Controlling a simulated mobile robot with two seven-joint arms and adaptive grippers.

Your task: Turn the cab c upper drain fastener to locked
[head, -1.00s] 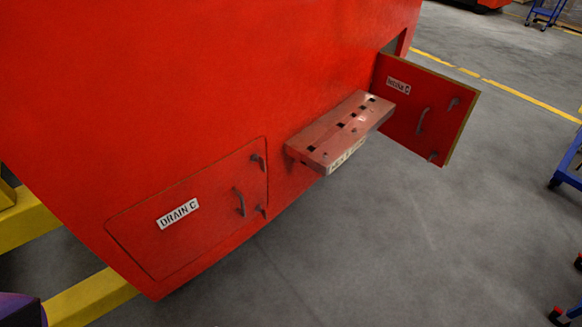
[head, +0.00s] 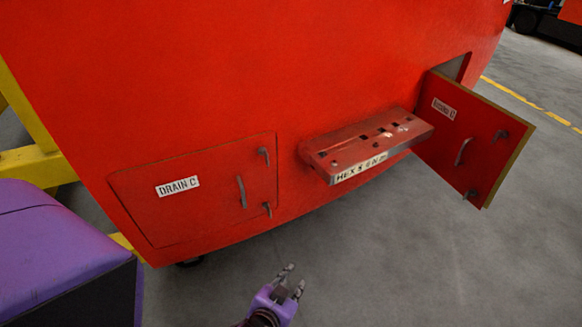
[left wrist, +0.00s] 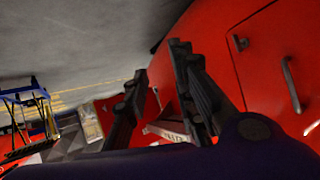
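The DRAIN C hatch (head: 205,215) is a flat red panel, shut in the red cab side. Its upper drain fastener (head: 264,155) is a small dark grey hook-shaped latch near the hatch's upper right corner. A dark handle (head: 242,192) and a lower fastener (head: 267,209) sit below it. My left gripper (head: 291,281) is open and empty, below and in front of the hatch, apart from it. The left wrist view shows its two spread fingers (left wrist: 158,62), with a handle (left wrist: 290,85) and one fastener (left wrist: 240,42) to their right; which fastener is unclear. My right gripper is not in view.
A red step (head: 365,150) with dark slots juts out right of the hatch. Beyond it, another red door (head: 470,140) with a handle stands open. A yellow frame (head: 35,165) is at left. Grey floor (head: 400,260) below is clear. A blue cart (left wrist: 28,110) shows in the left wrist view.

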